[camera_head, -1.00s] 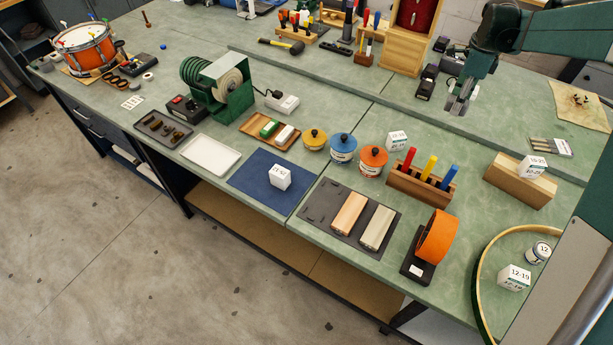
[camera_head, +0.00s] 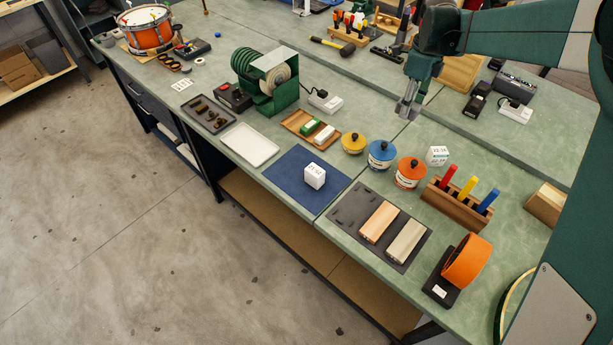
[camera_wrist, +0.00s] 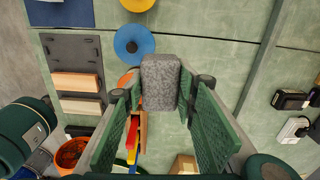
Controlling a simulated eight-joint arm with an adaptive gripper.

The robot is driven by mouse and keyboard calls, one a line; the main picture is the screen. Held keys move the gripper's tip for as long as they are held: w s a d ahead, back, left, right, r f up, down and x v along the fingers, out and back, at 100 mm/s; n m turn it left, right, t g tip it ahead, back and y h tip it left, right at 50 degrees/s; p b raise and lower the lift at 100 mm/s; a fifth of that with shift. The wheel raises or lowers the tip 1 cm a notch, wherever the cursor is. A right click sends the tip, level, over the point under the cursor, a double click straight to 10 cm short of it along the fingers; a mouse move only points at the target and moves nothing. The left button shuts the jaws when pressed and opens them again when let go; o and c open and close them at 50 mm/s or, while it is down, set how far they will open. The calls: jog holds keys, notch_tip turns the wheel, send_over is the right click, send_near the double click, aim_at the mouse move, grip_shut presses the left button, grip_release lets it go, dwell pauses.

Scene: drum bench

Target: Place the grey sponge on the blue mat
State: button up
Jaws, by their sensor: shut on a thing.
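The grey sponge (camera_wrist: 160,82) is a speckled block between the two green fingers of my gripper (camera_wrist: 160,110) in the wrist view. My gripper is shut on it. In the head view my gripper (camera_head: 407,108) hangs over the bench, behind the blue and orange pots, and the sponge is hard to make out there. The blue mat (camera_head: 284,178) lies flat near the bench's front edge, to the left of and nearer than my gripper. A corner of the mat also shows in the wrist view (camera_wrist: 60,12).
Yellow (camera_head: 353,143), blue (camera_head: 381,155) and orange (camera_head: 410,172) lidded pots stand between my gripper and the mat. A wooden tray (camera_head: 310,129), a white tray (camera_head: 249,145) and a dark mat with two blocks (camera_head: 355,213) surround the blue mat. Its left part is clear.

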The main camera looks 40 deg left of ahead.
jog(key=s+a, duration=1.5)
send_over(280, 172)
notch_tip(280, 172, down, 11)
jog(key=shift+f, duration=0.1)
jog(key=shift+f, duration=3.1)
jog(key=shift+f+b, duration=0.3)
jog(key=shift+f, duration=1.55)
jog(key=shift+f, duration=0.15)
